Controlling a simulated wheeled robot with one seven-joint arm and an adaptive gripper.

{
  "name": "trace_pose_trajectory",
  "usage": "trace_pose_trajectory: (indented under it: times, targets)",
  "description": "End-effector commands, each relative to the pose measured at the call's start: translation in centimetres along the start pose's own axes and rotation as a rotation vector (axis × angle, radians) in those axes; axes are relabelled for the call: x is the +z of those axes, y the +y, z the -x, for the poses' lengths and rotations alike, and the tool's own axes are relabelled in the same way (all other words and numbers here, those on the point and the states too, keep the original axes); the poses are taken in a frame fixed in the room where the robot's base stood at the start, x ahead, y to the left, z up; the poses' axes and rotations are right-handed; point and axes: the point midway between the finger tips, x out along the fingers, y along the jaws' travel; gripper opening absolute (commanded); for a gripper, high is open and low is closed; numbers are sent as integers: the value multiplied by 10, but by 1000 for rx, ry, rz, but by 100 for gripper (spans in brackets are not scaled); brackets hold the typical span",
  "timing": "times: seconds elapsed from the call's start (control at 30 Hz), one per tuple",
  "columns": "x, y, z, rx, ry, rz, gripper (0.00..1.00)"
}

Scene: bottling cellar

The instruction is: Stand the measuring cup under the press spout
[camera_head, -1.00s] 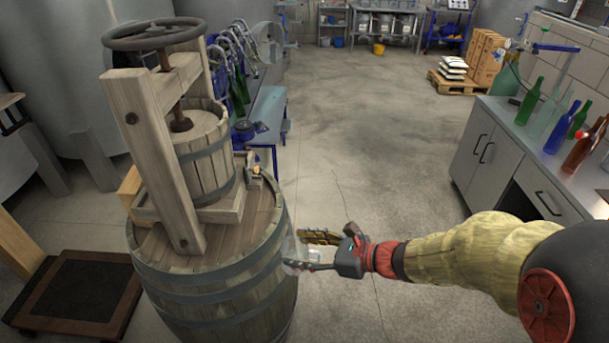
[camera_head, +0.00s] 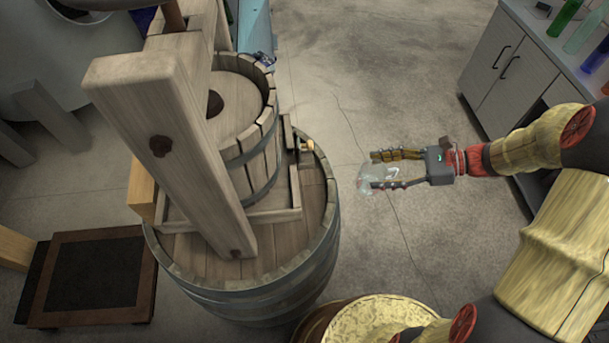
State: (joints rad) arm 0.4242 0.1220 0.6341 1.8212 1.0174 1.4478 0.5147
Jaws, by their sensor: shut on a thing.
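My gripper (camera_head: 388,170) is shut on a clear measuring cup (camera_head: 366,182), which shows between and beyond the fingertips. The cup is held in the air to the right of the barrel, apart from it, over the floor. The wooden press (camera_head: 180,120) stands on the barrel top (camera_head: 290,250). Its small spout (camera_head: 306,145) sticks out on the right side of the press tray, above the barrel's right rim. The cup is to the right of the spout and a little nearer. The cup's far details are hard to make out because it is transparent.
A low dark platform (camera_head: 92,275) lies on the floor at left. A grey cabinet (camera_head: 510,60) with bottles stands at upper right. A blue bench (camera_head: 255,30) is behind the press. The floor between barrel and cabinet is clear.

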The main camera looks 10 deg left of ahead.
Motion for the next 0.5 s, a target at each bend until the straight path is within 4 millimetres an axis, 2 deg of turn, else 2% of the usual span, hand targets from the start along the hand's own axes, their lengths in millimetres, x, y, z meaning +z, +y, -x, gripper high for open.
trace_pose_trajectory:
  times: [0.1, 0.5]
  targets:
    - [10, 1, -29, 5, 0, 4, 28]
    - [47, 1, -119, 4, 0, 3, 28]
